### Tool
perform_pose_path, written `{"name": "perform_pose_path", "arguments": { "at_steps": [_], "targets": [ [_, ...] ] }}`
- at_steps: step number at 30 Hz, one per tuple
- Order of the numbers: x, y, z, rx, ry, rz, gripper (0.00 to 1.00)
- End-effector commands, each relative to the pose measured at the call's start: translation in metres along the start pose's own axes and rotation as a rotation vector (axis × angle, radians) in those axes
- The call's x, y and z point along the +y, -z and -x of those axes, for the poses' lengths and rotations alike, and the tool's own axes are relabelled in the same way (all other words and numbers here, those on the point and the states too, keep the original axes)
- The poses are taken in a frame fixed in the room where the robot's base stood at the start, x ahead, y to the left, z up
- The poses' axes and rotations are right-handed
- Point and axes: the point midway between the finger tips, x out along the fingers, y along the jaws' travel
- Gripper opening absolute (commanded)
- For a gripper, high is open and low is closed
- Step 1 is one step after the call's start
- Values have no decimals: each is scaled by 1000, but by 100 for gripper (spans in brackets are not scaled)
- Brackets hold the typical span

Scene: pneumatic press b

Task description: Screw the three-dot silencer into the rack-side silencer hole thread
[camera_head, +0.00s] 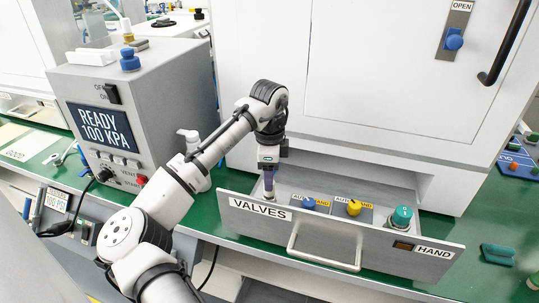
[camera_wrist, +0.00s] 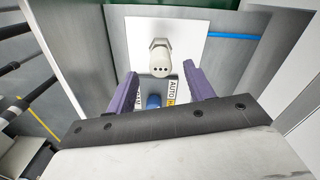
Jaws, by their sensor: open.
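In the wrist view, a pale metal silencer (camera_wrist: 160,56) with dark dots on its near face stands on a white plate. It lies just ahead of my gripper (camera_wrist: 160,70), between the lines of its two purple fingers. The fingers are spread apart, with nothing visibly clamped. In the head view, my gripper (camera_head: 268,188) points down into the left part of the open VALVES drawer (camera_head: 325,242). I cannot tell whether the silencer sits in a thread, and no empty hole thread shows.
The drawer also holds a blue knob (camera_head: 308,203), a yellow knob (camera_head: 354,207) and a green knob (camera_head: 402,216). A blue tube (camera_wrist: 233,36) runs right from the plate. The grey control box (camera_head: 150,110) reads READY 100 KPA. The drawer's front wall and handle stand near my gripper.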

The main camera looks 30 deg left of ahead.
Motion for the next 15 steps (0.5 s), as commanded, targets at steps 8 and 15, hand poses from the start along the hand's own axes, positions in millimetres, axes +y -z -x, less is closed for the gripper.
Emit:
{"name": "perform_pose_path", "arguments": {
  "at_steps": [8, 15],
  "targets": [
    [0, 0, -34, -1, 0, 0, 53],
    [0, 0, -40, 0, 2, -1, 53]
  ]
}}
